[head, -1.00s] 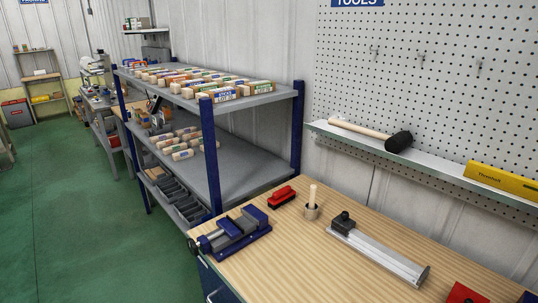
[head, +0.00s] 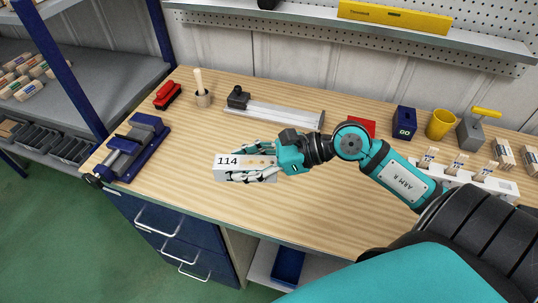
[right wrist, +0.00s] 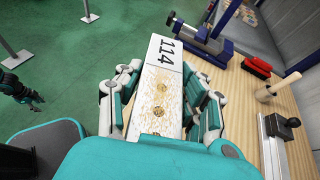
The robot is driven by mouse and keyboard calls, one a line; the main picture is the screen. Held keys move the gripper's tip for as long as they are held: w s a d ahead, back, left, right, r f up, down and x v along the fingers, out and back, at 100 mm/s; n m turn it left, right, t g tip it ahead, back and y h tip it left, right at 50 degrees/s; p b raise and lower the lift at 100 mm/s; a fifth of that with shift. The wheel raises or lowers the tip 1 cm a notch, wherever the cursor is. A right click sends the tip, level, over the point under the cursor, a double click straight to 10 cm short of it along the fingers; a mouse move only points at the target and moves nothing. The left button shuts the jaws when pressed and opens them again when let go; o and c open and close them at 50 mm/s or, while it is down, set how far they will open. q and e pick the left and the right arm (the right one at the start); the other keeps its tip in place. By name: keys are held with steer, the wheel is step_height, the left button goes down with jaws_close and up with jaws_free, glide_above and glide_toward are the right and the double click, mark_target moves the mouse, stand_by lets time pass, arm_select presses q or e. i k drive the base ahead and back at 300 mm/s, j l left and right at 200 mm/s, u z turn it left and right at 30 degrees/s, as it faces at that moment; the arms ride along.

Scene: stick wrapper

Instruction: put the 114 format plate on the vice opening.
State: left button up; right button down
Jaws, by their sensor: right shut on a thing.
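The 114 format plate (head: 228,161) is a pale block with "114" in black on one end. My right gripper (head: 252,166) is shut on it and holds it over the bench, right of the vice. In the right wrist view the plate (right wrist: 164,72) lies between the fingers, its numbered end pointing toward the vice (right wrist: 207,38). In the head view the blue and grey vice (head: 136,146) sits at the bench's left end, apart from the plate. My left gripper (right wrist: 20,92) shows small at the left of the right wrist view, over the floor; its jaws are unclear.
The wooden bench (head: 190,130) is clear between vice and plate. Behind are a red brush (head: 167,95), a stick in a round holder (head: 201,90) and a metal rail tool (head: 270,113). A white rack (head: 490,182) with labelled pieces stands right. Shelves (head: 75,70) rise at left.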

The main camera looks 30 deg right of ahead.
mark_target(136, 136)
steer(key=i+j+z, duration=0.2)
steer(key=j, duration=0.15)
steer(key=i+j+z, duration=0.15)
steer(key=j, duration=0.15)
steer(key=i+j+z, duration=0.2)
steer(key=j, duration=0.15)
steer(key=j+z, duration=0.15)
steer(key=j, duration=0.25)
steer(key=z, duration=0.6)
